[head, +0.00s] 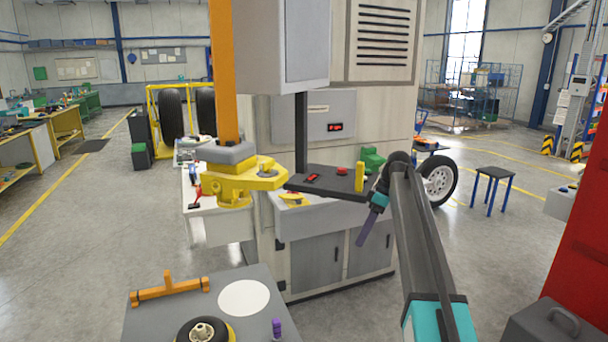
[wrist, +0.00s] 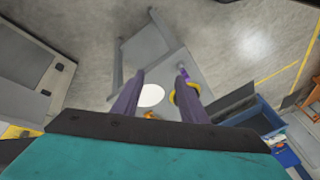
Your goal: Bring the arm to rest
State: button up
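My arm reaches up from the lower right of the head view and bends over at the top. My gripper (head: 364,236) hangs tilted downward in front of the machine's grey cabinet. In the wrist view its two dark purple fingers (wrist: 161,78) stand apart with nothing held between them. Beyond them and well below lies a grey bench top (head: 150,317) with a white round patch (head: 244,298), which also shows between the fingers in the wrist view (wrist: 151,95). The gripper appears clear of everything around it.
The machine has a black control shelf (head: 330,182) with a red button and yellow cylinder. The bench holds an orange bracket (head: 170,290), a small wheel (head: 203,332) and a purple piece (head: 277,328). A tyre (head: 440,181), a stool (head: 494,173) and a red cabinet (head: 580,240) stand right.

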jog(key=s+a+f+m+g+b, duration=0.1)
jog(key=s+a+f+g, duration=0.1)
jog(key=s+f, duration=0.95)
jog(key=s+a+f+m+g+h, duration=0.15)
jog(key=s+f, duration=0.25)
jog(key=f, duration=1.4)
jog(key=s+a+f+g+y+b, duration=0.15)
jog(key=s+f, duration=0.55)
jog(key=f, duration=0.7)
jog(key=s+d+f+m+h, duration=0.1)
jog(key=s+f+m, duration=0.2)
jog(key=s+f, duration=0.3)
jog(key=s+d+f+m+h, duration=0.1)
jog(key=s+f+m, duration=0.3)
jog(key=s, duration=1.2)
jog(key=s+d+f+m+h, duration=0.1)
jog(key=s+f+m, duration=0.3)
jog(key=s+f, duration=0.4)
jog(key=s+h+b, duration=0.1)
jog(key=s, duration=0.2)
jog(key=shift+s+f+t+h, duration=0.15)
jog(key=shift+t+h, duration=0.15)
jog(key=shift+d, duration=0.1)
